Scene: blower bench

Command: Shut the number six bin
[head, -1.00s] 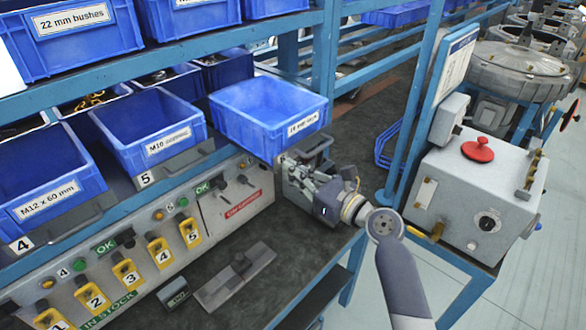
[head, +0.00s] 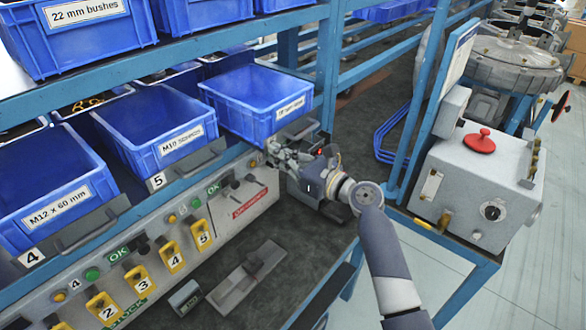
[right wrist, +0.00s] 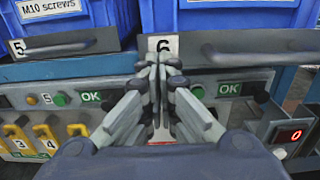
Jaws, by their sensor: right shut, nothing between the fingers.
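The number six bin (head: 284,115) is a blue tub at the right end of the lower row in the head view. Its front stands out a little further than the number five bin (head: 180,145) beside it. In the right wrist view its blue front (right wrist: 235,18) sits above a grey drawer front with a handle (right wrist: 245,53) and a white "6" plate (right wrist: 163,42). My right gripper (head: 273,150) is shut and empty, its fingertips (right wrist: 160,62) at the drawer front just below the plate. Contact cannot be told for sure. My left gripper is out of view.
The number four bin (head: 50,185) is further left. Below the bins runs a control panel (head: 150,258) with yellow numbered tags and buttons. A grey box with a red knob (head: 479,142) stands right of a blue post (head: 416,110). A flat metal plate (head: 250,278) lies on the dark bench.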

